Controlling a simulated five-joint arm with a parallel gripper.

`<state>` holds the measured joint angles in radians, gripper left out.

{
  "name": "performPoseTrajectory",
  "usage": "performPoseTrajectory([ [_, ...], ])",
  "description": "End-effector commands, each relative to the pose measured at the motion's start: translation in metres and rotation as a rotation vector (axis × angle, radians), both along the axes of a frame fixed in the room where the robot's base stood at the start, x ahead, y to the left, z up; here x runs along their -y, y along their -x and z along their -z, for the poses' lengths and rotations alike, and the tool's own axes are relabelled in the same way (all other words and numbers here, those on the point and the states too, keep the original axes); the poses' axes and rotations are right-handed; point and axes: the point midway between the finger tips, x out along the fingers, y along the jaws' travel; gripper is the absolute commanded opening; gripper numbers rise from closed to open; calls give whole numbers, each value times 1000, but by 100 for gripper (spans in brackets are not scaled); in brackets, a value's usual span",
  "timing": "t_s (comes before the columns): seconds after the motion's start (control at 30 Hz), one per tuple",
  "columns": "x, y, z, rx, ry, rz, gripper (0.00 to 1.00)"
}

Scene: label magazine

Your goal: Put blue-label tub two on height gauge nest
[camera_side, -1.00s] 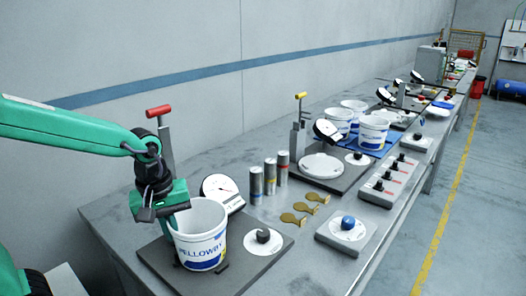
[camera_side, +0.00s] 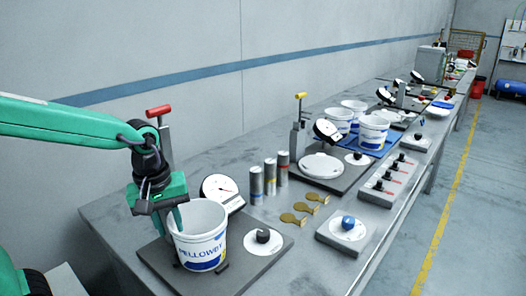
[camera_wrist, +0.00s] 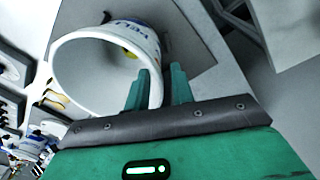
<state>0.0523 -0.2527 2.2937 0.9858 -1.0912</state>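A white tub with a blue label (camera_side: 201,246) stands upright on the near dark base plate (camera_side: 265,262), beside a round dial gauge (camera_side: 222,190). The wrist view shows the same tub (camera_wrist: 85,75) from above, open and empty as far as I see. My gripper (camera_side: 180,222) is at the tub's left rim. In the wrist view my gripper (camera_wrist: 161,82) has its two fingers apart, one inside the rim and one outside, with visible room around the wall. The tub hides most of the seat beneath it. I cannot read a number on its label.
A red-handled clamp (camera_side: 159,112) rises behind my gripper. A second station has a yellow-handled clamp (camera_side: 300,97) and a bare white disc (camera_side: 322,166). More tubs (camera_side: 373,131) stand on a blue mat farther back.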

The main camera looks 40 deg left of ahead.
Motion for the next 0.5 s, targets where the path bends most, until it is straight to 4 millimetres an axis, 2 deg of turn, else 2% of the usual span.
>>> performPoseTrajectory([
  [0.5, 0, 9, -80, 2, 0, 0, 24],
])
